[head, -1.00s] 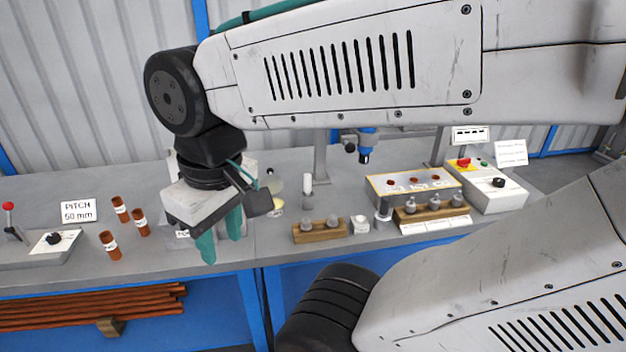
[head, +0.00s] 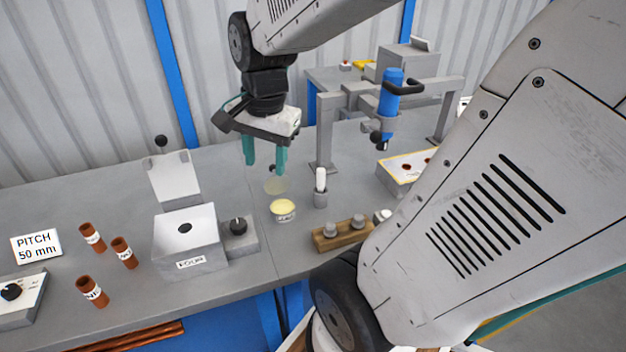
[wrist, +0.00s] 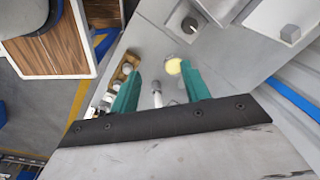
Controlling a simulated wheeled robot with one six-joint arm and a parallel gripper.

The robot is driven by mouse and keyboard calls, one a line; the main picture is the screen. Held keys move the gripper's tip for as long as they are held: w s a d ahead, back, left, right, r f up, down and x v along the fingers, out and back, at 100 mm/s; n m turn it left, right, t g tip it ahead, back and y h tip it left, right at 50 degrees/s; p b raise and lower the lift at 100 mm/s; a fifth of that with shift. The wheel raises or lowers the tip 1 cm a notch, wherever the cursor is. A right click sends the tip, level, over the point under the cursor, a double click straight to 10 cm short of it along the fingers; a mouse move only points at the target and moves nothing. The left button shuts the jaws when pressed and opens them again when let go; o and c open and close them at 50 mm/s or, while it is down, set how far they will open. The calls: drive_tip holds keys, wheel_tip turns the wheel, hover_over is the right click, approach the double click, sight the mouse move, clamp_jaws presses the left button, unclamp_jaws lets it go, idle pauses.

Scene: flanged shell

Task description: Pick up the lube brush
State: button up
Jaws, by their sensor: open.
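The lube brush (head: 320,179) appears to be the white upright piece standing in a small grey holder on the bench. In the wrist view the brush (wrist: 156,86) shows between my two teal fingers, seen from above. My gripper (head: 264,162) is open and empty, fingers pointing down. In the head view it hangs above the bench, to the left of the brush and apart from it. A shallow round pot (head: 283,209) with pale yellow contents stands left of the brush. It also shows in the wrist view (wrist: 173,66), near one fingertip.
A wooden block (head: 341,235) with grey pieces stands in front of the brush. A grey frame with a blue tool (head: 391,92) rises behind it. A grey box with a raised lid (head: 190,240) and several brown tubes (head: 124,252) lie left. Bare bench lies around the pot.

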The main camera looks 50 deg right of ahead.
drive_tip(key=w+d+f+m, duration=0.2)
drive_tip(key=d+f+m, duration=0.1)
drive_tip(key=d+m, duration=0.35)
drive_tip(key=w+d+f+m, duration=0.1)
drive_tip(key=d+f+m, duration=0.3)
drive_tip(key=d+m, duration=0.25)
drive_tip(key=m, duration=1)
hover_over(320, 178)
drive_tip(key=d, duration=0.1)
drive_tip(key=f, duration=0.5)
drive_tip(key=shift+s+d+f, duration=0.1)
drive_tip(key=shift+s+f, duration=0.15)
drive_tip(key=shift+f, duration=0.15)
drive_tip(key=f, duration=0.5)
drive_tip(key=w+f, duration=0.1)
drive_tip(key=f, duration=0.2)
drive_tip(key=shift+w, duration=0.1)
clamp_jaws()
